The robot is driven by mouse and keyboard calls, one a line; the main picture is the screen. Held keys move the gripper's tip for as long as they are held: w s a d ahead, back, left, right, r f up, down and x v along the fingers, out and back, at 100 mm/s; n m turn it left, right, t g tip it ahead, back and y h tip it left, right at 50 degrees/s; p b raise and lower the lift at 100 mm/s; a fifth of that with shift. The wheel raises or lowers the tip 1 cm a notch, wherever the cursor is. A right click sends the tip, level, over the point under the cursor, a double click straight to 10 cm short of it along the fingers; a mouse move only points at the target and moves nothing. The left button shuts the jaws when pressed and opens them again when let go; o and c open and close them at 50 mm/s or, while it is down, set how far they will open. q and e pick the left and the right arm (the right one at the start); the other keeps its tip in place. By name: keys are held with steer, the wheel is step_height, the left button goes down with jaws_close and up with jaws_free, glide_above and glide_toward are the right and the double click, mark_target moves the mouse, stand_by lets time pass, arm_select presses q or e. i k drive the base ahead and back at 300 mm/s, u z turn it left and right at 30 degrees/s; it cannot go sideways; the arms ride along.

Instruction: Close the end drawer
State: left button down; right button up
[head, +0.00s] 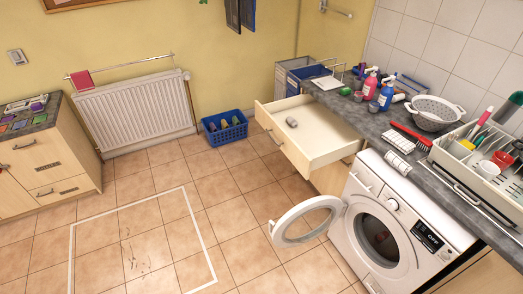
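The end drawer (313,146) is pulled well out from the cabinet under the counter, just left of the washing machine. It has a pale wood front (283,143) with a dark handle (271,134) facing left. A small grey cylindrical item (292,122) lies inside on the drawer's white bottom. Neither of my grippers shows in the head view.
The washing machine (394,228) stands right of the drawer, its round door (306,220) swung open toward the floor near it. A blue crate (224,127) sits on the floor behind. Open tiled floor (235,190) lies left of the drawer. The grey counter (372,122) holds bottles, a colander and a dish rack.

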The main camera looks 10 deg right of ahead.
mark_target(319, 138)
steer(key=u, duration=0.05)
steer(key=i, duration=0.65)
steer(key=z, duration=0.65)
steer(key=i, duration=0.7)
steer(key=z, duration=0.65)
